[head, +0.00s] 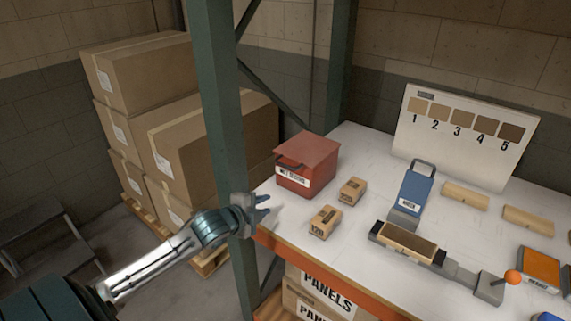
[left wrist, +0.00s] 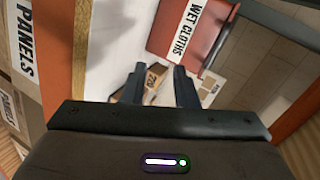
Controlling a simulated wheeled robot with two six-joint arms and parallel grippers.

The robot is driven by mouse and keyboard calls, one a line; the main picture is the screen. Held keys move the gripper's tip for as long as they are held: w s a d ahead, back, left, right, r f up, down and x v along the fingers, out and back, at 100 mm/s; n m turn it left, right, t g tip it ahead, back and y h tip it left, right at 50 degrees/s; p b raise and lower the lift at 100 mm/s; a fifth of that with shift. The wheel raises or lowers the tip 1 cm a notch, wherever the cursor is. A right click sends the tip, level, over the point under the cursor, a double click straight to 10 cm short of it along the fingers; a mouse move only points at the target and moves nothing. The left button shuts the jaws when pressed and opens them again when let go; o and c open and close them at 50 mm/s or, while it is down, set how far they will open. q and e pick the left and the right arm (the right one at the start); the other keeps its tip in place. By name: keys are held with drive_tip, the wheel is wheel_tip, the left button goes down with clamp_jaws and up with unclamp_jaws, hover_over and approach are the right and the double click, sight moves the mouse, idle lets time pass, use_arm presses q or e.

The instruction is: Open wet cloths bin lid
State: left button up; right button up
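The wet cloths bin (head: 310,181) is a red box at the left end of the white table. Its red lid (head: 309,149) looks shut, with a dark handle (head: 289,163) at its front. In the left wrist view the bin's red front (left wrist: 168,22) and its WET CLOTHS label show at the top. My left gripper (head: 264,205) is at the table's left edge, in front of and left of the bin, apart from it. In the left wrist view its two fingers (left wrist: 160,76) are spread with nothing between them. My right gripper is out of view.
A green rack post (head: 224,120) rises just left of my gripper. A blue handled block (head: 413,190) and a wooden-block fixture (head: 408,243) are further right.

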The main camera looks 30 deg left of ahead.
sight(285, 165)
use_arm(q)
drive_tip(key=w+a+r+m+t, duration=0.2)
drive_tip(key=w+a+r+m, duration=0.15)
drive_tip(key=r, duration=0.25)
drive_tip(key=shift+h, duration=0.4)
drive_tip(key=x, duration=0.3)
drive_tip(key=p+x, duration=0.1)
drive_tip(key=x, duration=0.2)
drive_tip(key=d+p+x, duration=0.1)
drive_tip(key=x, duration=0.2)
drive_tip(key=shift+w+r, duration=0.25)
drive_tip(key=shift+w, duration=0.15)
drive_tip(key=shift+w+f, duration=0.25)
drive_tip(key=shift+w, duration=0.35)
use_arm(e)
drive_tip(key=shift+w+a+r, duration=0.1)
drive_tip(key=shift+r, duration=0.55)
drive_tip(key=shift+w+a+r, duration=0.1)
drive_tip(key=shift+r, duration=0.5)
use_arm(q)
drive_tip(key=c, duration=0.5)
clamp_jaws()
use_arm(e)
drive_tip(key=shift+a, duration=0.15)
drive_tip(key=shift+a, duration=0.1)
